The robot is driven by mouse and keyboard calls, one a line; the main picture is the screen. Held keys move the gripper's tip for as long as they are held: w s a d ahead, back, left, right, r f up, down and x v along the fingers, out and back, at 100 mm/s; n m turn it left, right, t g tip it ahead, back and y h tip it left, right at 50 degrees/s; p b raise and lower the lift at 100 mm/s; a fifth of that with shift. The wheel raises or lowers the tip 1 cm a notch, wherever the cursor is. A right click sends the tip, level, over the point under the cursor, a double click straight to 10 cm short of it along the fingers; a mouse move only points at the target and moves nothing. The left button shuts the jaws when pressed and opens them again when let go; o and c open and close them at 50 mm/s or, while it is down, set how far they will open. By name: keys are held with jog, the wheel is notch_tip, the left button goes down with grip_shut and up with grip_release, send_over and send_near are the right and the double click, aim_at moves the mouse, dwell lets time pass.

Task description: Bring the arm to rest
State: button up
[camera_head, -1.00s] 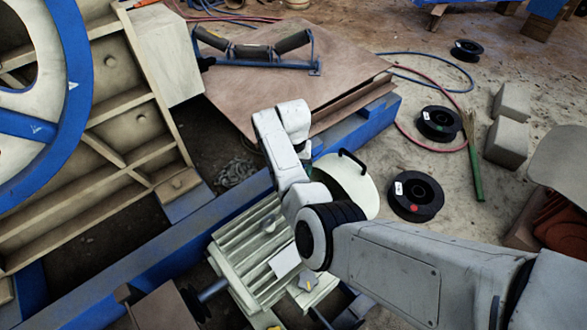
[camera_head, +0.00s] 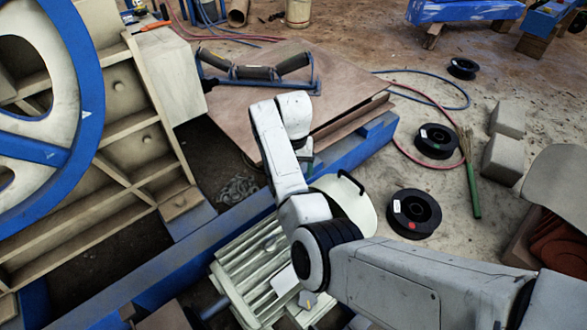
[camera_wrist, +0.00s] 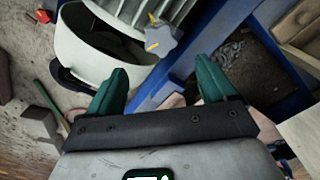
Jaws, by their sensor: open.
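My arm (camera_head: 385,275) reaches from the lower right over the ribbed machine housing, with its forearm and wrist bent up and away. In the head view my gripper is mostly hidden behind the wrist; only a small green part shows beside it. In the wrist view my gripper (camera_wrist: 160,66) has its two green fingers wide apart with nothing between them. Beyond the fingers are a pale round cover (camera_wrist: 95,55), a grey star-shaped knob (camera_wrist: 160,40) and a blue beam (camera_wrist: 200,40). The fingers appear clear of these, though the exact distance cannot be told.
A blue-rimmed flywheel (camera_head: 85,100) and ribbed crusher frame (camera_head: 130,150) stand at left. A brown plate (camera_head: 350,82) bearing a roller frame (camera_head: 262,75) lies behind the arm. Black spools (camera_head: 414,213), hoses, a broom (camera_head: 471,180) and grey blocks (camera_head: 503,158) lie on the floor at right.

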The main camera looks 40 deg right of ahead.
dwell(0.3)
jog(key=s+f+n, duration=0.1)
jog(key=s, duration=0.4)
jog(key=s+f+n+h, duration=0.1)
jog(key=s+f, duration=0.1)
jog(key=s, duration=0.4)
jog(key=s+f+n, duration=0.1)
jog(key=s+f, duration=0.1)
jog(key=s, duration=0.4)
jog(key=shift+d+f+n+h, duration=0.2)
jog(key=shift+d+n+h, duration=0.1)
jog(key=shift+d+h, duration=0.1)
jog(key=s+a+r+n+t+y, duration=0.1)
jog(key=s+a+r+n, duration=0.15)
jog(key=s+a, duration=0.45)
jog(key=s+a+r+n+y, duration=0.1)
jog(key=s+a+n, duration=0.25)
jog(key=s, duration=0.75)
notch_tip(320, 180, up, 18)
jog(key=m+p, duration=0.1)
jog(key=p, duration=1.8)
jog(key=shift+w, duration=0.2)
